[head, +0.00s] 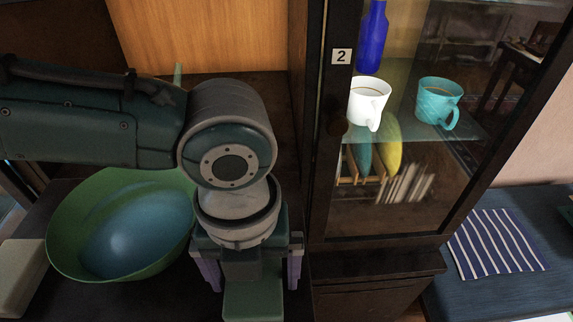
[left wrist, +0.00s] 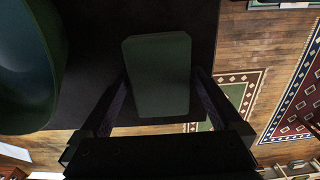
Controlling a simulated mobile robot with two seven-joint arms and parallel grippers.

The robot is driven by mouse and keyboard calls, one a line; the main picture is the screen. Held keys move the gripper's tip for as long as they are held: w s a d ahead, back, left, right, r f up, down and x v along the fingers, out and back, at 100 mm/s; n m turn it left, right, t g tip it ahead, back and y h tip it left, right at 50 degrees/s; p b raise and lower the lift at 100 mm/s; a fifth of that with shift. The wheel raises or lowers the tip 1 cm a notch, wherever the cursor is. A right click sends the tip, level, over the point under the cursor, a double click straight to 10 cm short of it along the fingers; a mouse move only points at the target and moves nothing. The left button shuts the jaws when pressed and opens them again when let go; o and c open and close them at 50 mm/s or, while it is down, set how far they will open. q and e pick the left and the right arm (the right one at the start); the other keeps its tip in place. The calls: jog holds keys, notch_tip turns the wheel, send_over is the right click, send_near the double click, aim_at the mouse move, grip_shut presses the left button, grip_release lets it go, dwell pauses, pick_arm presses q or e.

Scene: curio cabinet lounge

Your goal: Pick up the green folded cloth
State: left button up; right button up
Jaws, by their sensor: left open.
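The green folded cloth (head: 253,304) lies on the dark surface below my left gripper in the head view. In the left wrist view the cloth (left wrist: 158,75) is a dark green rounded rectangle. My left gripper (head: 252,274) is open and points down over the cloth. Its two fingers (left wrist: 158,90) appear on either side of the cloth, apart from each other. I cannot tell how high the fingertips are above the surface. The gripper hides part of the cloth in the head view. My right gripper is not in view.
A green bowl (head: 80,225) with a blue inside stands left of the gripper. It also shows in the left wrist view (left wrist: 45,60). A glass cabinet (head: 318,200) with a white mug (head: 369,102) and a teal mug (head: 438,100) stands to the right. A striped cloth (head: 497,243) lies far right.

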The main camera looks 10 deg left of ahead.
pick_arm(q)
jog(key=c, duration=1.2)
jog(key=shift+o, duration=0.2)
jog(key=shift+r, duration=0.1)
notch_tip(320, 180, up, 20)
jog(key=shift+b, duration=0.35)
